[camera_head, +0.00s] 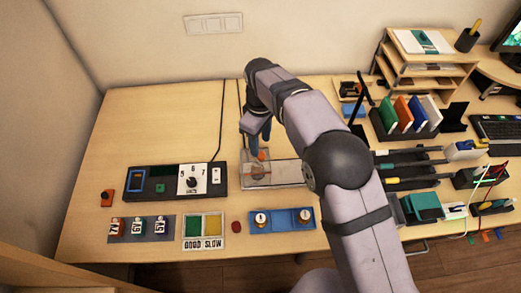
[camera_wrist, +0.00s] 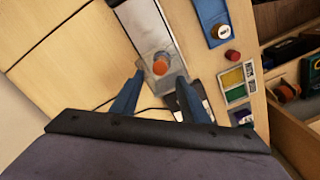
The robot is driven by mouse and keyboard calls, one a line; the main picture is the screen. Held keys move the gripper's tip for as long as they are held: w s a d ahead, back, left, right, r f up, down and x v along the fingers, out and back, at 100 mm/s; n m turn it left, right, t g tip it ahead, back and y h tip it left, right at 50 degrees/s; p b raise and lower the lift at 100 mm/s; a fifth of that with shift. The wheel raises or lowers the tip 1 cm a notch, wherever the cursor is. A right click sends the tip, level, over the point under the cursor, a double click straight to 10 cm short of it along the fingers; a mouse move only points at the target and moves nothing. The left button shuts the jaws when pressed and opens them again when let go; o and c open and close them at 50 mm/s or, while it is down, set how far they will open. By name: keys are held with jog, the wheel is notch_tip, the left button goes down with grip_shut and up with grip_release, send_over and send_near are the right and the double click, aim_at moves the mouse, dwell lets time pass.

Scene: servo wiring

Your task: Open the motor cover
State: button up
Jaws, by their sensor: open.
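The motor unit is a grey metal plate (camera_head: 290,173) on the table, with a clear-looking box-like cover (camera_head: 249,180) at its left end. An orange knob (camera_wrist: 160,66) stands on this part; in the head view its orange top (camera_head: 261,155) shows just below my fingers. My gripper (camera_wrist: 159,78) is open and empty, with one blue finger on each side of the knob in the wrist view. The fingers appear above the knob, and I see no contact. The cover's edges and any hinge are too small or hidden to tell.
A black control panel with a dial (camera_head: 193,180) stands left of the unit. A blue tray with two knobs (camera_head: 282,219), a red button (camera_head: 236,226) and a green-yellow sign (camera_head: 204,228) lie in front. Book racks and tools crowd the right side.

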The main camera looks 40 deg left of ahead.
aim_at(261, 154)
jog(key=shift+f+p, duration=0.9)
jog(key=shift+f, duration=2)
jog(key=shift+c, duration=0.2)
jog(key=shift+w+d, duration=0.1)
grip_shut()
